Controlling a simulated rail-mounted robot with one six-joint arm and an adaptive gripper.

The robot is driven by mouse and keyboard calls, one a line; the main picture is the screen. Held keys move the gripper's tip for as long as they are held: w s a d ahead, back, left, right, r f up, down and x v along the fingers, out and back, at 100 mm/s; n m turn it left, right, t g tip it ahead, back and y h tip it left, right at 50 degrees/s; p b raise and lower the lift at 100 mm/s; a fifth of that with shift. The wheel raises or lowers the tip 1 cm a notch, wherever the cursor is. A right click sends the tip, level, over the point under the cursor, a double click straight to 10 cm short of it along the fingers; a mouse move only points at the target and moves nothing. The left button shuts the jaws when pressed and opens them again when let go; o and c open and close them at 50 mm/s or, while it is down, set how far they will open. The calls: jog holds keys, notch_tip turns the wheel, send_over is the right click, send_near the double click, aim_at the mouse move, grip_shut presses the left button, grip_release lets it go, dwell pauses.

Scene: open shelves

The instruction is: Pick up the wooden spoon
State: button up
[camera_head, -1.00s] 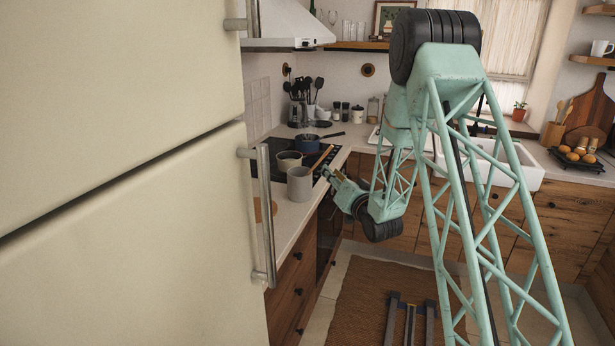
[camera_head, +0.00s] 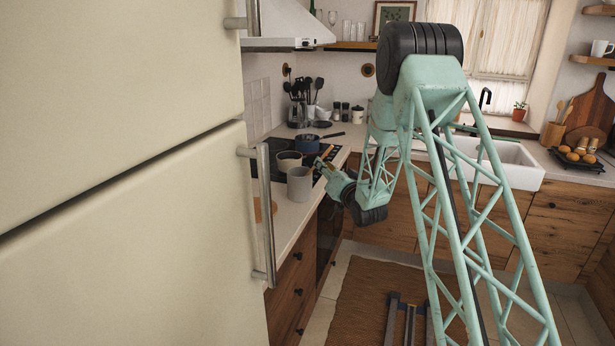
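The wooden spoon (camera_head: 326,152) is a small, thin tan piece by the front edge of the dark cooktop, just beyond the grey containers. Only part of it shows. My gripper (camera_head: 319,163) is at the counter's front edge, right beside the spoon and to the right of the grey cup. It is small and partly merged with the things behind it. I cannot tell whether its fingers touch the spoon or whether they are open or shut.
A grey cup (camera_head: 300,184) and a second grey pot (camera_head: 289,161) stand close to my gripper on the left. A blue pan (camera_head: 308,143) sits on the cooktop behind. The fridge (camera_head: 130,230) fills the left side. The floor rug (camera_head: 365,300) has free room above it.

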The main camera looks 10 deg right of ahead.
aim_at(312, 170)
jog(key=shift+w, duration=0.15)
jog(key=shift+w+a+f, duration=0.1)
jog(key=shift+w+a, duration=0.1)
jog(key=shift+w, duration=1)
jog(key=shift+w+a, duration=0.15)
jog(key=shift+w, duration=1.05)
grip_shut()
